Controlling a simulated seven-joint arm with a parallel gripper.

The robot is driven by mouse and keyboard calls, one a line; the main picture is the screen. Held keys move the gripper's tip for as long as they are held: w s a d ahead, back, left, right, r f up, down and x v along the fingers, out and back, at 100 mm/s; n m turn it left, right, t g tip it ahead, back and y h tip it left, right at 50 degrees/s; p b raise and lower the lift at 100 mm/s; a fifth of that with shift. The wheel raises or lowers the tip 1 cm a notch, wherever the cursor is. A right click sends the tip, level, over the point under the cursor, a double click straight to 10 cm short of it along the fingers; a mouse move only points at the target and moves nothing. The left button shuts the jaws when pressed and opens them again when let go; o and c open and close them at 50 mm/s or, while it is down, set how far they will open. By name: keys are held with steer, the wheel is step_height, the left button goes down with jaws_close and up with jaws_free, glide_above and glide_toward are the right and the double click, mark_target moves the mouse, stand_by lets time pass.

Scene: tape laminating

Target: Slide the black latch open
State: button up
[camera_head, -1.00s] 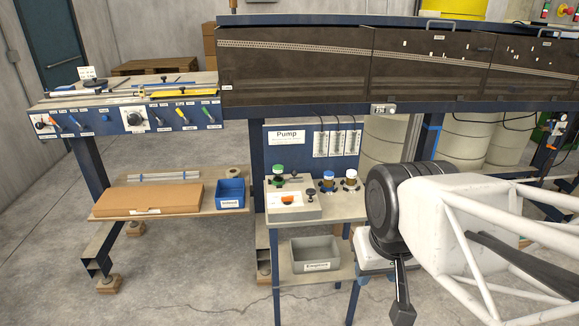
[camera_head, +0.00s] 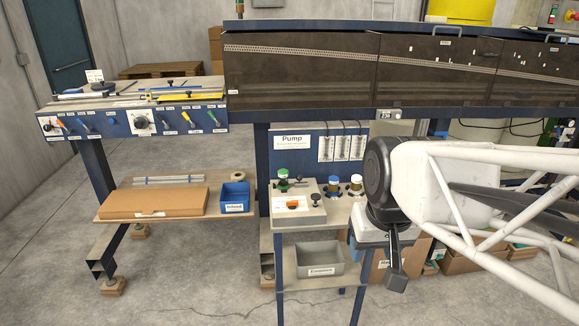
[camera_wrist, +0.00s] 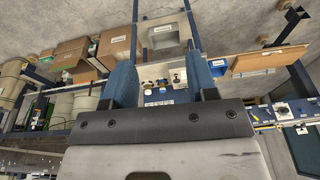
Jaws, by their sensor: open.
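A small black knob (camera_head: 316,199) stands on the grey pump unit beside an orange piece (camera_head: 293,203); I cannot tell whether it is the black latch. Black parts (camera_head: 97,85) also lie on the left bench top, too small to make out. My gripper (camera_head: 396,272) points down to the right of the pump stand, apart from it. In the wrist view my gripper (camera_wrist: 163,78) has its two blue fingers spread apart, with nothing held between them. Parts of the pump stand show beyond the fingers.
A blue bin (camera_head: 235,196) and brown carton (camera_head: 155,203) lie on the left shelf. The dark machine (camera_head: 300,75) spans above. Cardboard boxes (camera_head: 463,262) stand behind my arm.

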steer(key=w+a+r+g+y, duration=0.1)
steer(key=w+y, duration=0.1)
steer(key=w, duration=3.2)
steer(key=w+f, duration=0.6)
steer(key=w, duration=0.4)
steer(key=w+f+m+y, duration=0.1)
steer(key=w+f, duration=0.6)
steer(key=w, duration=0.4)
steer(key=w+f+y, duration=0.1)
steer(key=w+f, duration=0.5)
steer(key=w, duration=0.5)
steer(key=shift+f+g, duration=0.2)
steer(key=shift+g, duration=0.2)
steer(key=shift+a+f, duration=0.1)
steer(key=shift+f, duration=0.05)
steer(key=shift+x, duration=3.75)
steer(key=shift+c, duration=0.2)
jaws_close()
